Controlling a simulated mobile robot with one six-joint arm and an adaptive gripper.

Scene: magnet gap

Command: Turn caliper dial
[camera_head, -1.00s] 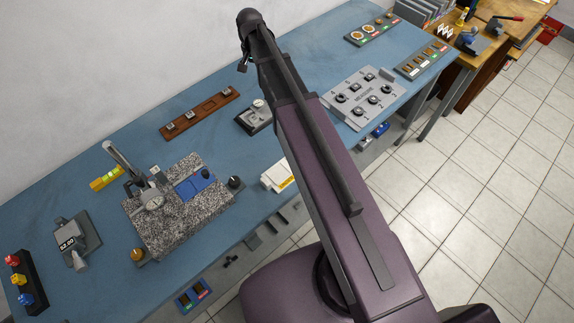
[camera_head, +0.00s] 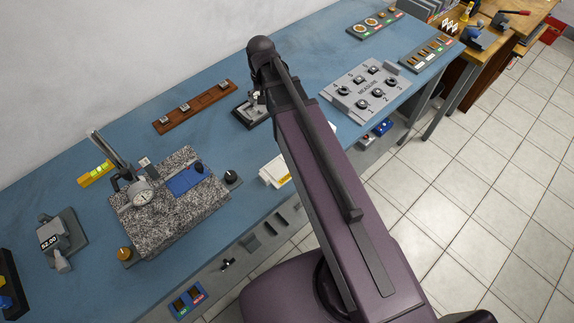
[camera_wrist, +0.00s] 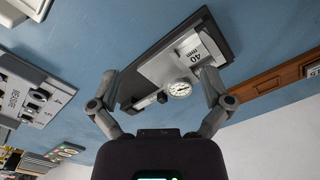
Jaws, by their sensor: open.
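The caliper (camera_wrist: 188,58) is a silver piece with a "40" marking, on a dark base plate. Its small round white dial (camera_wrist: 180,89) faces the camera in the wrist view. My gripper (camera_wrist: 160,76) is open, with one finger on each side of the dial in that view. The dial lies nearer the right finger. I cannot tell whether either finger touches the caliper. In the head view, the caliper's dark base (camera_head: 245,116) is at the back middle of the bench, partly hidden by my arm.
A brown wooden rack (camera_head: 190,109) stands left of the caliper. A grey "MEASURE" block (camera_head: 345,98) is to the right. A granite plate (camera_head: 150,229) with a dial indicator (camera_head: 140,192) and a digital gauge (camera_head: 60,240) are on the left. Blue bench top shows between them.

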